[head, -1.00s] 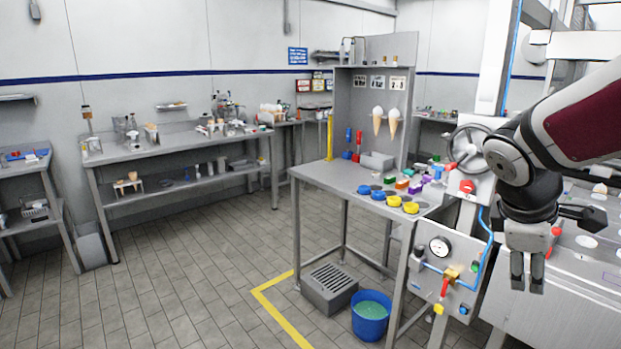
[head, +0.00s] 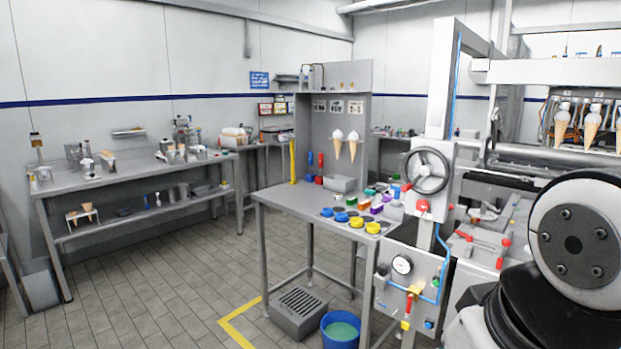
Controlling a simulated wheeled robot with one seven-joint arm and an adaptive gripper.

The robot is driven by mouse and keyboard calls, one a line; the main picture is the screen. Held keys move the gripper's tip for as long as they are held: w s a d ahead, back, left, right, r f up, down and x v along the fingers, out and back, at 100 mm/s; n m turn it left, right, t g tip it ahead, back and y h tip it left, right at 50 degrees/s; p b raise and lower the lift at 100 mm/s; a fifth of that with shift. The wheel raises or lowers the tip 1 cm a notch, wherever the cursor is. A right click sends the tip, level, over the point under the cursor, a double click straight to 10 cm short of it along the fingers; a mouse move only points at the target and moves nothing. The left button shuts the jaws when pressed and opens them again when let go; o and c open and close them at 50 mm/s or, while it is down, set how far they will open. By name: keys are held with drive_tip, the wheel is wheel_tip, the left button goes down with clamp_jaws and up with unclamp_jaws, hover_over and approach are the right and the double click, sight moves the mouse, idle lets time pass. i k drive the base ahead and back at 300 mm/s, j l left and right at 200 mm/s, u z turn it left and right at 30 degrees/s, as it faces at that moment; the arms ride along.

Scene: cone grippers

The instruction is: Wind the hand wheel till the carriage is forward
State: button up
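The hand wheel (head: 427,171) is a dark ring with spokes, mounted on a light panel on the machine's upright post, right of the middle in the head view. A red knob sits on the panel just below it. A long grey horizontal bar or beam (head: 540,160) runs behind to the right; I cannot tell for sure which part is the carriage. Several cones (head: 592,125) hang in a row at the upper right. My arm fills the lower right corner, apart from the wheel in the picture. My gripper is out of view.
A steel table (head: 283,200) with yellow and blue round pieces and coloured blocks stands left of the wheel. A gauge panel (head: 411,279) with a red-handled valve is below. A blue bucket (head: 340,331) and a grated box (head: 298,312) are on the floor. Open floor lies left.

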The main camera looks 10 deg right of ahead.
sight(428, 169)
drive_tip(key=i+l, duration=0.15)
drive_tip(key=l, duration=0.2)
drive_tip(key=i+l, duration=0.2)
drive_tip(key=l, duration=0.2)
drive_tip(key=i+l, duration=0.15)
drive_tip(key=l, duration=0.2)
drive_tip(key=i+l, duration=0.15)
drive_tip(key=l, duration=0.2)
drive_tip(key=u, duration=0.05)
